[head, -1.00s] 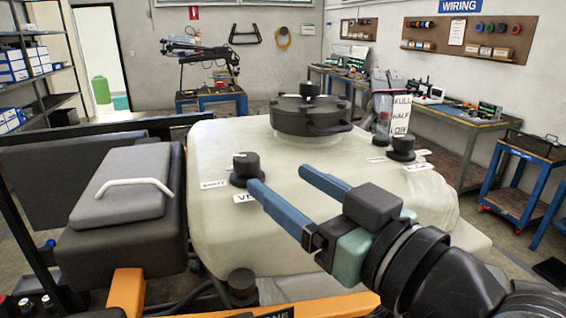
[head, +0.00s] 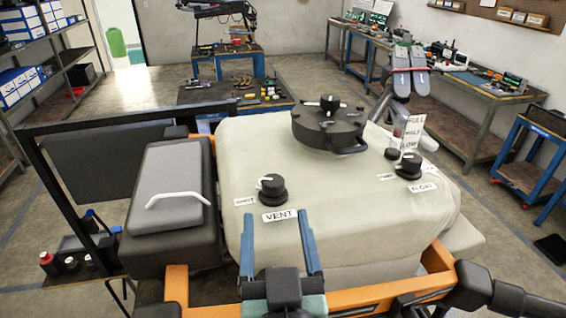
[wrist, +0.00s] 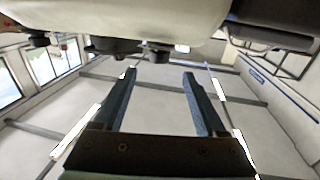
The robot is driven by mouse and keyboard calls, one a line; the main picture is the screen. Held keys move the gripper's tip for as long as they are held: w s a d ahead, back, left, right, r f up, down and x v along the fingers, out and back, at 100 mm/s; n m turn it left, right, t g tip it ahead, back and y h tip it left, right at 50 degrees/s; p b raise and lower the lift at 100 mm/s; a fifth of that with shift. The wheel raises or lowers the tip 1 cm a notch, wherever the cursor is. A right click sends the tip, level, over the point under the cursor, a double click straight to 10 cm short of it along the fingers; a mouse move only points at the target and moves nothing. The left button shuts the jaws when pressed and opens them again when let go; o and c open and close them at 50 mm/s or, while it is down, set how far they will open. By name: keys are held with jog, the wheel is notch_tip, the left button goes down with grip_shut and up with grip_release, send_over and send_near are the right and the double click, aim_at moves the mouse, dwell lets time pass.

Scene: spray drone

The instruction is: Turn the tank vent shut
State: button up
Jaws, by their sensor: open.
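The tank vent is a black round knob (head: 272,190) with a pale pointer mark on top. It stands on the near left of the cream tank (head: 340,215), behind a "VENT" label (head: 280,215). The knob appears apart from the fingers. In the wrist view, the open fingers (wrist: 158,73) have nothing between them; dark knobs show along the tank's edge at the top.
A similar knob (head: 409,168) with a "FLOAT" label is at the right of the tank. A large black lid (head: 328,127) rises at the back. A grey box with a white handle (head: 178,200) stands at left. An orange frame bar (head: 375,296) runs in front.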

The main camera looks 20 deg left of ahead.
aim_at(272, 175)
jog(key=shift+w+a+f+b, duration=0.1)
jog(key=shift+w+f+b, duration=0.3)
jog(key=shift+b, duration=0.6)
jog(key=shift+w+a+b, duration=0.25)
jog(key=shift+w+b, duration=0.15)
jog(key=shift+b, duration=0.7)
jog(key=b, duration=0.3)
jog(key=shift+w+r, duration=0.1)
jog(key=shift+w, duration=0.2)
jog(key=p+x, duration=0.1)
jog(key=x, duration=0.2)
jog(key=p+x, duration=0.1)
jog(key=x, duration=0.2)
jog(key=p+x, duration=0.2)
jog(key=shift+w+a+r, duration=0.25)
jog(key=shift+w+r, duration=0.05)
jog(key=shift+r, duration=0.05)
jog(key=shift+p+x, duration=0.3)
jog(key=shift+x, duration=0.55)
jog(key=shift+f, duration=0.15)
grip_shut()
